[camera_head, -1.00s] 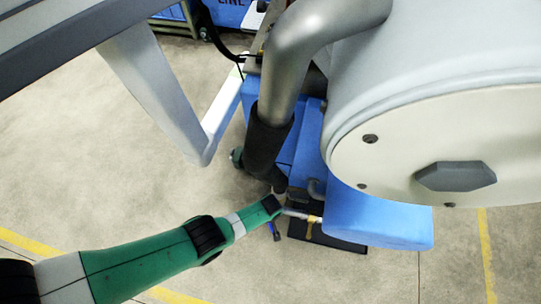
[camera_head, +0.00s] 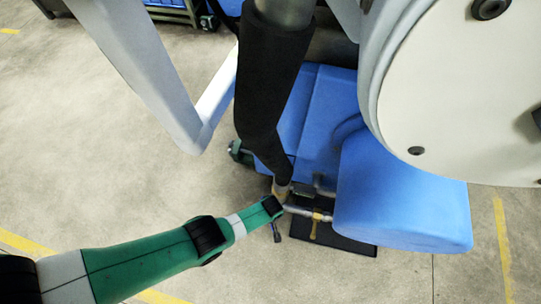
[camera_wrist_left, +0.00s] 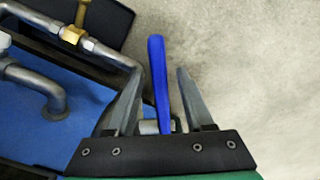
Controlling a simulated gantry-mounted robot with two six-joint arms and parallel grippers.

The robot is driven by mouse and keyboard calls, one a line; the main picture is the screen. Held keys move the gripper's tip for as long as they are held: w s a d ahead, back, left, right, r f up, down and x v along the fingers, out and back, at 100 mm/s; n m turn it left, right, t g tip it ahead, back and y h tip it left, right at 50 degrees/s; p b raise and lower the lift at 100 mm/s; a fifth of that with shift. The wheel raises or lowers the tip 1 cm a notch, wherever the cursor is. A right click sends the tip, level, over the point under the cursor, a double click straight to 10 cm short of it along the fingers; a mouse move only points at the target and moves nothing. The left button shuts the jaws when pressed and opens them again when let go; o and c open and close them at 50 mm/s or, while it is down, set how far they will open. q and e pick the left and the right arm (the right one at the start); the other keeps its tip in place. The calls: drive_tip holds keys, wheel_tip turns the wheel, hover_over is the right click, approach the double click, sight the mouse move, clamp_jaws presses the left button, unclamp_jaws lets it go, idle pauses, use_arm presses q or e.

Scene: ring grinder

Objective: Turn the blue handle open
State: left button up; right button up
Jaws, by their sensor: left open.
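The blue handle (camera_wrist_left: 158,85) is a slim upright bar in the left wrist view. My left gripper (camera_wrist_left: 161,71) is open, with one finger on each side of the handle. The handle lies between the fingers, and a gap shows on its right; whether the left finger touches it I cannot tell. In the head view my left gripper (camera_head: 277,205) is at the pipework below the blue machine base, and a small part of the handle (camera_head: 277,232) shows just below it. The fingers are hard to make out there. My right gripper is not in view.
A metal pipe (camera_wrist_left: 108,52) with a brass fitting (camera_wrist_left: 73,36) runs close left of the gripper. The blue base (camera_head: 400,200) and large pale housing (camera_head: 440,100) stand to the right. A black sleeved pipe (camera_head: 265,95) rises above. Floor at left is open.

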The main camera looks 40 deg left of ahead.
use_arm(q)
clamp_jaws()
idle(1.4)
